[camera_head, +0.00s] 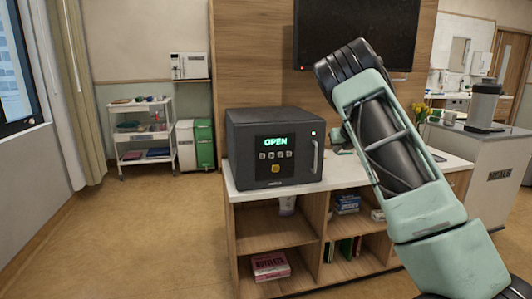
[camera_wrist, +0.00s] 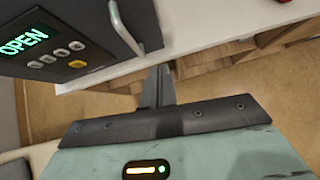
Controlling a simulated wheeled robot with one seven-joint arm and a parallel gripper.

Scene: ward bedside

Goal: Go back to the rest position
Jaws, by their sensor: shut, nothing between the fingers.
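My arm (camera_head: 385,130) rises at the right of the head view, in front of the counter. My gripper (camera_wrist: 157,85) shows in the wrist view with its fingers together and nothing between them. It is beside the dark safe (camera_head: 270,148), near its handle, and I see no contact. The safe stands on the white counter top (camera_head: 240,190); its display reads OPEN in green, and its front looks flush with the body. The safe also shows at the upper left of the wrist view (camera_wrist: 75,30). The gripper's fingers are hidden in the head view.
Shelves under the counter hold a pink box (camera_head: 270,266) and several books. A white cart (camera_head: 143,135) and a green-and-white bin (camera_head: 195,145) stand at the back left. Floor at the left is clear.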

